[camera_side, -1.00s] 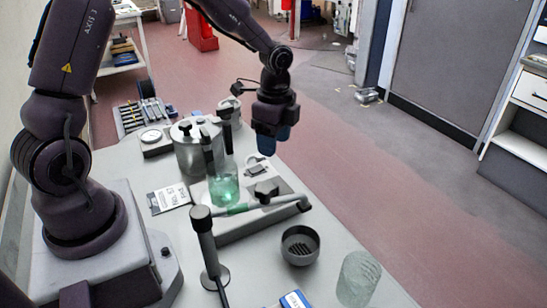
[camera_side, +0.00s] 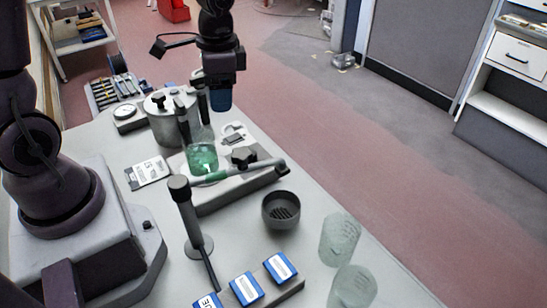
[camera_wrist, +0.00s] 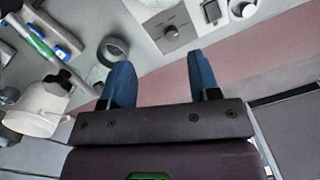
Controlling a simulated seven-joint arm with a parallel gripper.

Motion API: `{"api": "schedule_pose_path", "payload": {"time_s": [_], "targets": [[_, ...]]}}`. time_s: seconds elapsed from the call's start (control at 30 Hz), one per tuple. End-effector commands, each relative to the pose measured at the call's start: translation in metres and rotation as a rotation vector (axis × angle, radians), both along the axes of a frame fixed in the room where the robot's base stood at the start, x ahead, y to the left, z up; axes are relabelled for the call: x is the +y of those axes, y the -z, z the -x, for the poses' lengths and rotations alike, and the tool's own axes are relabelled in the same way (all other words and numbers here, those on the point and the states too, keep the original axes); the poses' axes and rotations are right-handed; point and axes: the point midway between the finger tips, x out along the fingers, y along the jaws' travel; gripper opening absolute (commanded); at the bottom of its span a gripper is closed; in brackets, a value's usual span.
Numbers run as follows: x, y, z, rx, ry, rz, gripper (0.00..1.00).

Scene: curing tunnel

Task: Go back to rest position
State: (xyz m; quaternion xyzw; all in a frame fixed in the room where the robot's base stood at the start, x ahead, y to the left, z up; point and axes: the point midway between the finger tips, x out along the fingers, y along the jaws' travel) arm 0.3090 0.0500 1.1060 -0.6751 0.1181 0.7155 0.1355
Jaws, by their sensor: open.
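My gripper (camera_side: 220,98) hangs from the arm with its blue fingers pointing down, in the upper middle of the side view. It is in the air above the back part of the bench, beside a glass vessel of green liquid (camera_side: 203,158) in the picture. In the wrist view the two blue fingers (camera_wrist: 160,80) are spread apart with nothing between them. The rest position itself is not marked in any view.
The bench (camera_side: 310,290) carries a metal pot (camera_side: 163,125), a black-topped post (camera_side: 188,212), a dark bowl (camera_side: 281,210), clear glasses (camera_side: 341,238) and blue-and-white boxes (camera_side: 246,288). Red floor (camera_side: 330,150) lies open to the right.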

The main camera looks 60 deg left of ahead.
Motion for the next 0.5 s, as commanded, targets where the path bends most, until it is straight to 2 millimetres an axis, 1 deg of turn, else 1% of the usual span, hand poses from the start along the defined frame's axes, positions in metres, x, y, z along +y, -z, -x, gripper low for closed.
{"api": "schedule_pose_path", "payload": {"time_s": [0.03,0.1,0.3,0.4,0.5], "targets": [[-0.003,-0.014,0.009,-0.030,-0.054,-0.020,0.56],[-0.006,-0.031,0.022,-0.075,-0.142,-0.039,0.56],[-0.022,-0.076,0.066,-0.245,-0.355,-0.028,0.56],[-0.030,-0.093,0.086,-0.336,-0.410,0.011,0.56],[-0.037,-0.106,0.100,-0.416,-0.413,0.055,0.56]]}}
